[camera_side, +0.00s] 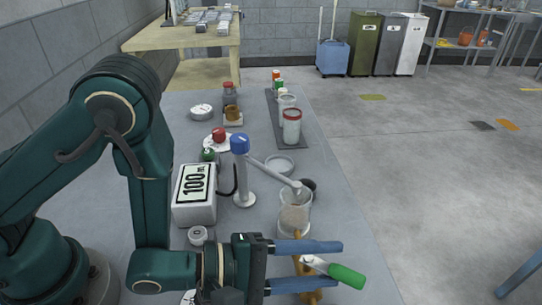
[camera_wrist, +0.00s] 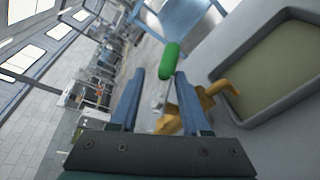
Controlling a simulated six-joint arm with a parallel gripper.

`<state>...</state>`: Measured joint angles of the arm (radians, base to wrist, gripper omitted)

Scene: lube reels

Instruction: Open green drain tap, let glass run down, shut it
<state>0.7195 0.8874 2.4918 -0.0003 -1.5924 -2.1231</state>
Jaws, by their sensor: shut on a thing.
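The green drain tap has a green grip (camera_side: 347,277) on a pale metal lever above a brass body (camera_side: 305,268). In the wrist view, the green grip (camera_wrist: 169,61) and brass body (camera_wrist: 186,108) show between and beside my fingers. My gripper (camera_side: 340,266) is shut on the tap, its two blue fingers on either side of the lever; the exact contact is hard to see. The fingers also show in the wrist view (camera_wrist: 160,74). The glass (camera_side: 295,217) stands upright just behind the tap, with a cloudy pinkish-beige filling. Its lower end is partly hidden.
A blue-topped post (camera_side: 240,145) reaches a grey spout over the glass. A white display box (camera_side: 195,194) reading 100 stands left. A red-lidded jar (camera_side: 291,127) and small bottles stand on a dark mat behind. In the wrist view, a grey tray (camera_wrist: 283,70) lies right.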

